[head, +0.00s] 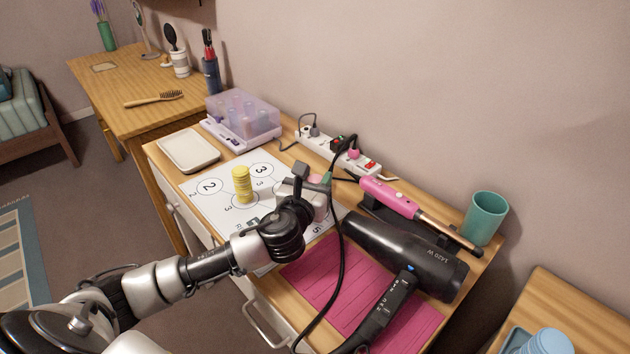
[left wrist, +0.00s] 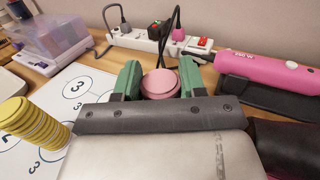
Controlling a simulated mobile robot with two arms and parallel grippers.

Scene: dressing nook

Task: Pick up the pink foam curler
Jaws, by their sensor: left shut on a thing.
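The pink foam curler (left wrist: 160,83) shows its round end between the two green fingers of my left gripper (left wrist: 158,80) in the left wrist view. The fingers are shut on its sides. In the head view my left gripper (head: 326,179) is over the right part of the numbered white sheet (head: 215,208), and its body hides the curler there. I cannot tell whether the curler touches the surface below. My right gripper is not in view.
A ribbed yellow cylinder (head: 241,185) stands on the sheet. A power strip (head: 340,154) with cords lies behind the gripper. A pink curling iron (head: 392,197), a black hair dryer (head: 405,255) and a teal cup (head: 484,218) are to the right. A clear-lidded box (head: 243,115) is back left.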

